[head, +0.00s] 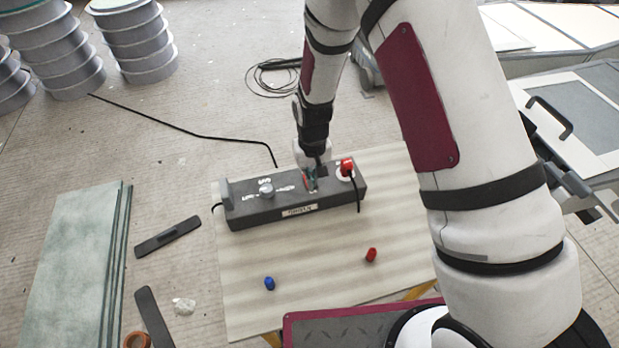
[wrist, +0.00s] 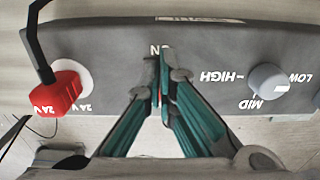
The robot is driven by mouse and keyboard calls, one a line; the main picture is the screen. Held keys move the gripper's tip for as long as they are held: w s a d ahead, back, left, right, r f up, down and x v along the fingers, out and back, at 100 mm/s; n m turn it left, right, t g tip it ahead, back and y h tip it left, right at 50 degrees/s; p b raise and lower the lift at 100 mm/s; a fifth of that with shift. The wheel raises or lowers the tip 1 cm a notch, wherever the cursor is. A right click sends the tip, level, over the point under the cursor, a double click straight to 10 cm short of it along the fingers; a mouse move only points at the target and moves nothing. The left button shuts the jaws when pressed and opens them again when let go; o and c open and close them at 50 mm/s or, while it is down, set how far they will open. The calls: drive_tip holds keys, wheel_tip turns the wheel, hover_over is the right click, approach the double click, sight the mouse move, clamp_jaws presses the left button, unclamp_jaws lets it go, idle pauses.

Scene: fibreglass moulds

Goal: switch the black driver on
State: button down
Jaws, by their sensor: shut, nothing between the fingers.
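The black driver (head: 245,212) is a long dark box on a pale board, with a dial, printed markings and a red plug on its top. My gripper (head: 312,178) is over the driver's top, between the dial and the plug. In the wrist view my gripper (wrist: 163,82) has its teal fingers shut and empty, with the tips at the driver's top face (wrist: 110,42). A letter N shows just beyond the tips; the rest of that word and any switch there are hidden by the fingers. I cannot tell whether the tips touch.
The dial (wrist: 268,80) is marked LOW, MID and HIGH. The red plug (wrist: 57,95) sits in a 24V socket with a black cable. A blue cap (head: 269,283) and a red cap (head: 371,255) lie on the board (head: 320,270), whose front is mostly clear.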

drive_tip(key=shift+f, duration=0.2)
drive_tip(key=shift+r+p, duration=1.3)
drive_tip(key=shift+r, duration=2.2)
drive_tip(key=shift+r, duration=0.1)
drive_tip(key=s+d+r+m+t, duration=0.1)
drive_tip(key=s+d+r, duration=0.3)
drive_tip(key=r, duration=0.8)
drive_tip(key=s+d+r+t, duration=0.2)
drive_tip(key=s+d+r, duration=0.15)
drive_tip(key=r, duration=0.95)
drive_tip(key=s+d+r+t, duration=0.1)
drive_tip(key=s+d+r, duration=0.2)
drive_tip(key=s, duration=0.6)
drive_tip(key=s+d+r+m+t, duration=0.1)
drive_tip(key=s+d+r, duration=0.3)
drive_tip(key=s+r, duration=0.2)
drive_tip(key=shift+s, duration=1.35)
